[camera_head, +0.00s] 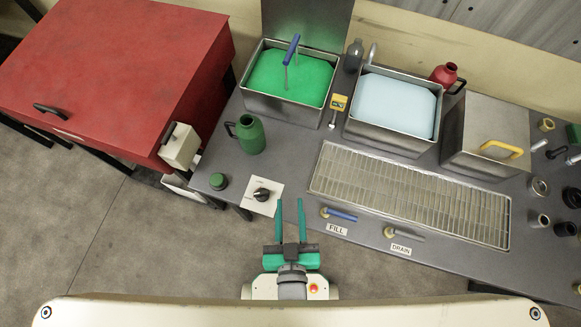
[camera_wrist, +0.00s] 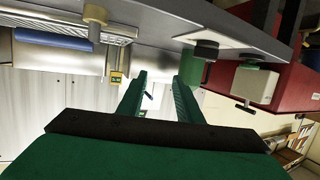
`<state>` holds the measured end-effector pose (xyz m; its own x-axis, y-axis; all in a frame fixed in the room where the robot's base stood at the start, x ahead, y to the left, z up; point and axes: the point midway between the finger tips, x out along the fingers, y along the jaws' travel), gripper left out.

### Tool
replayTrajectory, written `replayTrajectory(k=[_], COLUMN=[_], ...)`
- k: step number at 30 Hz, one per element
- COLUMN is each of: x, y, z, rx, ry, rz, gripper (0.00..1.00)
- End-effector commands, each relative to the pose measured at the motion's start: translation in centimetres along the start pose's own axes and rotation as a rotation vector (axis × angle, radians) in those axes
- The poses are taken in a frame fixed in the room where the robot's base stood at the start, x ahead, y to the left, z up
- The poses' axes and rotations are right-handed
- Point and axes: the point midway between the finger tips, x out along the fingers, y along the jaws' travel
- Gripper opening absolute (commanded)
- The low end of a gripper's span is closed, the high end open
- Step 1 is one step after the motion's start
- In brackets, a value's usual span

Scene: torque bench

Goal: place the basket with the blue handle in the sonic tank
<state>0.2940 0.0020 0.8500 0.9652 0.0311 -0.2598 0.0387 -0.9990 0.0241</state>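The blue handle (camera_head: 292,46) rises on thin rods out of the left metal tank (camera_head: 282,113), which holds green liquid (camera_head: 265,76). The basket below it is hidden by the liquid. The middle metal tank (camera_head: 385,141) holds pale blue liquid (camera_head: 398,105), and a grey handle (camera_head: 372,52) stands at its back left. I see no label that tells which tank is the sonic one. My gripper (camera_head: 290,203) is open and empty, in front of the bench near the dial. Its two green fingers also show in the wrist view (camera_wrist: 160,80).
A closed metal box (camera_head: 487,130) with a yellow handle (camera_head: 502,148) stands at the right. A drain grate (camera_head: 410,195), green jug (camera_head: 249,134), green cap (camera_head: 218,181), dial (camera_head: 262,195) and yellow meter (camera_head: 338,102) are on the bench. A red chest (camera_head: 115,75) stands left.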

Motion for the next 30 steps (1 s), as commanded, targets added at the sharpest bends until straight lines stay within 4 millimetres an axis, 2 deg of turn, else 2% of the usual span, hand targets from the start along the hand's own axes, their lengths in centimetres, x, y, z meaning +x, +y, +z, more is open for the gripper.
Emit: replayTrajectory(k=[1, 3, 9, 30], x=[-1.7, -3.4, -6.2, -6.6], y=[0.0, -0.1, -0.1, -0.1], z=[0.3, 0.3, 0.0, -0.2], rx=[0.006, 0.016, 0.030, 0.031], ry=[-0.003, 0.006, 0.023, 0.029], rz=[0.006, 0.013, 0.032, 0.035], gripper=[0.32, 0.32, 0.32, 0.32])
